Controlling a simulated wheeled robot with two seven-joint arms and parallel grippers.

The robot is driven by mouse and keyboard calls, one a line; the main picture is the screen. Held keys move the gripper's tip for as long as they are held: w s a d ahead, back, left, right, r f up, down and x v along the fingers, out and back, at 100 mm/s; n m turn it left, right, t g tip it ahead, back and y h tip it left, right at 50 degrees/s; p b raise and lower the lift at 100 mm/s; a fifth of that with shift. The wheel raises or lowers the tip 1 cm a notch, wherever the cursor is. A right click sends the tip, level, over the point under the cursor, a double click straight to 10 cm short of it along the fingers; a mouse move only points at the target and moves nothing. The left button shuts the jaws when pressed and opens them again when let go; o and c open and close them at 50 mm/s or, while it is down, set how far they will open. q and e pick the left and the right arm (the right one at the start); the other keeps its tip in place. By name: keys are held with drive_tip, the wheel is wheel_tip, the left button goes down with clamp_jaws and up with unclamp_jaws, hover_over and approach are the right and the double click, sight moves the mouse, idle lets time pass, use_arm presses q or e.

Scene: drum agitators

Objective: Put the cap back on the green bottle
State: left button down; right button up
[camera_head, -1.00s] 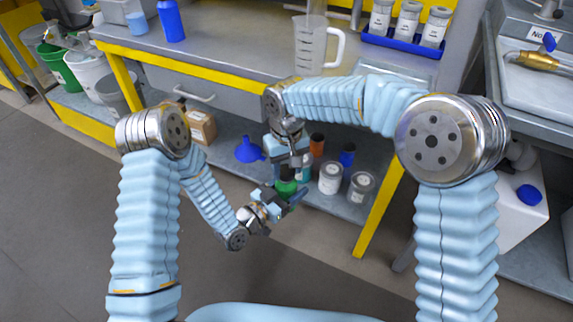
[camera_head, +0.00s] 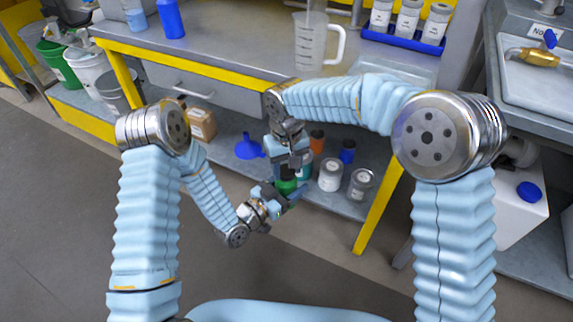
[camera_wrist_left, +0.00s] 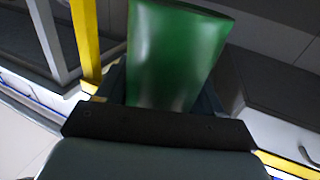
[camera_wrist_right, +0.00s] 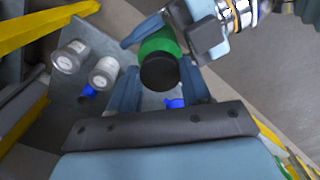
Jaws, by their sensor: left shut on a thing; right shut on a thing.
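The green bottle (camera_head: 286,187) is in front of the lower shelf, held by my left gripper (camera_head: 279,195), which is shut on its body. Its green wall (camera_wrist_left: 175,55) fills the middle of the left wrist view. My right gripper (camera_head: 287,168) is just above the bottle, shut on the black cap (camera_wrist_right: 160,72). In the right wrist view the cap sits between the two fingers, in line with the green bottle body (camera_wrist_right: 158,42). The cap overlaps the bottle's top there, so I cannot tell whether it touches or is seated.
The lower shelf behind holds a blue funnel (camera_head: 248,148), white jars (camera_head: 330,175), an orange container (camera_head: 317,142) and a blue one (camera_head: 347,152). The bench's yellow edge (camera_head: 205,66) runs above them. A clear jug (camera_head: 310,45) stands on the bench. Floor in front is clear.

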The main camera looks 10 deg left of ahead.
drive_tip(key=m, duration=0.3)
drive_tip(key=shift+a+m, duration=0.1)
drive_tip(key=shift+m, duration=0.3)
drive_tip(key=m, duration=0.6)
drive_tip(key=shift+a+m, duration=0.1)
drive_tip(key=shift+m, duration=0.2)
drive_tip(key=m, duration=0.6)
drive_tip(key=shift+m, duration=0.4)
drive_tip(key=m, duration=1)
drive_tip(key=shift+w, duration=0.15)
drive_tip(key=m, duration=0.3)
drive_tip(key=shift+m, duration=0.3)
drive_tip(key=m, duration=0.6)
drive_tip(key=shift+f, duration=0.3)
drive_tip(key=m, duration=0.1)
drive_tip(key=d+m, duration=0.1)
drive_tip(key=m, duration=0.1)
drive_tip(key=shift+d+f+m, duration=0.1)
drive_tip(key=shift+f+m, duration=0.2)
drive_tip(key=shift+f, duration=0.1)
drive_tip(key=shift+r+m, duration=0.1)
drive_tip(key=shift+m, duration=0.4)
drive_tip(key=shift+r, duration=0.2)
drive_tip(key=shift+a+r+m, duration=0.25)
drive_tip(key=shift+a+m, duration=0.05)
drive_tip(key=shift+a, duration=0.05)
